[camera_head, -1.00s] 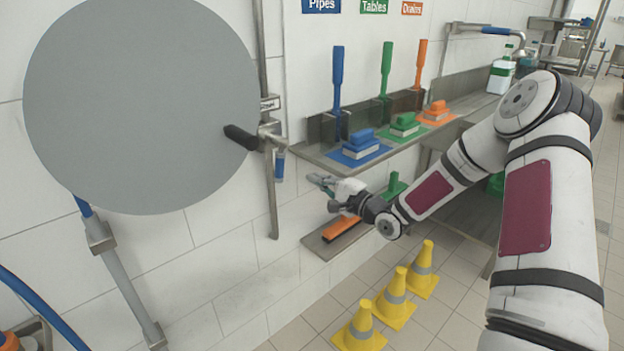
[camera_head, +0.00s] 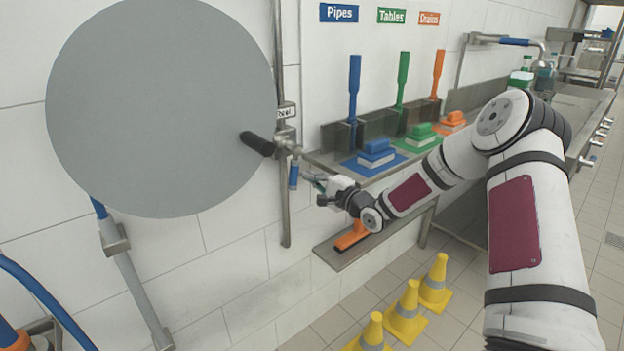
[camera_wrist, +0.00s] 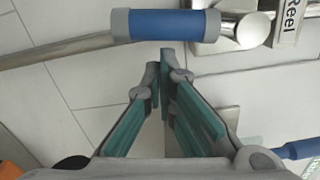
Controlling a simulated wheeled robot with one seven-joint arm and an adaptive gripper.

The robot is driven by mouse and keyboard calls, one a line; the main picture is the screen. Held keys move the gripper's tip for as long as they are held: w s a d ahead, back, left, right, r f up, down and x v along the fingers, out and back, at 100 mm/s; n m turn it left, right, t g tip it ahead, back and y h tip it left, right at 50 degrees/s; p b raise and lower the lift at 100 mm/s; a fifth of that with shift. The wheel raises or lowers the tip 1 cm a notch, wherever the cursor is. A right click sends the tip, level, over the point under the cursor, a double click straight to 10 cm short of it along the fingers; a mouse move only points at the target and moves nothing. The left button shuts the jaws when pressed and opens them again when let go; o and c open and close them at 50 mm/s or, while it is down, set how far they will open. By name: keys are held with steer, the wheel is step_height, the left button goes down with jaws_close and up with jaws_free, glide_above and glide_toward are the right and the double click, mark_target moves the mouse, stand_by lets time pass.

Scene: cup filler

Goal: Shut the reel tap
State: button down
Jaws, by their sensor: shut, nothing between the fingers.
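The reel tap has a blue lever handle (camera_head: 294,175) hanging down from a metal valve (camera_head: 287,141) on the wall pipe, beside the big grey reel disc (camera_head: 160,105). In the wrist view the blue handle (camera_wrist: 165,25) lies across the top, just beyond my fingertips. A "Reel" label (camera_wrist: 291,22) shows at its right. My gripper (camera_head: 309,179) is just right of the handle, about level with its lower part. Its green-lined fingers (camera_wrist: 161,68) are shut and empty. I cannot tell whether the tips touch the handle.
A black reel knob (camera_head: 257,143) sticks out left of the valve. A shelf with blue (camera_head: 375,153), green and orange brushes is at the right. A lower shelf holds an orange squeegee (camera_head: 352,236). Yellow cones (camera_head: 405,312) stand on the floor.

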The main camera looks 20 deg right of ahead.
mark_target(292, 184)
steer(key=shift+a, duration=0.1)
steer(key=shift+s+a+f+m, duration=0.1)
steer(key=shift+a+m, duration=0.1)
steer(key=shift+m, duration=0.1)
steer(key=shift+s+a+m+p, duration=0.1)
steer(key=shift+a+m+p, duration=0.1)
steer(key=shift+m+p, duration=0.15)
steer(key=a+m, duration=0.1)
steer(key=m, duration=0.1)
steer(key=s+a+m+p, duration=0.1)
steer(key=a+m, duration=0.1)
steer(key=m, duration=0.1)
steer(key=s+a+m, duration=0.1)
steer(key=a+m, duration=0.1)
steer(key=shift+s+a+r+m+p, duration=0.1)
steer(key=shift+r+m+p, duration=0.25)
steer(key=shift+p, duration=0.05)
steer(key=shift+s+a+r+m+t+h+p, duration=0.2)
steer(key=shift+a+r+m, duration=0.45)
steer(key=shift+m, duration=0.65)
steer(key=shift+s+a+r+m+t+p, duration=0.1)
steer(key=shift+s+a+r+m+p, duration=0.15)
steer(key=shift+a+r+m, duration=0.75)
steer(key=shift+s+a+r+m+t+h+p, duration=0.1)
steer(key=shift+s+a+r+m+p, duration=0.2)
steer(key=shift+m, duration=1.3)
steer(key=shift+d, duration=0.1)
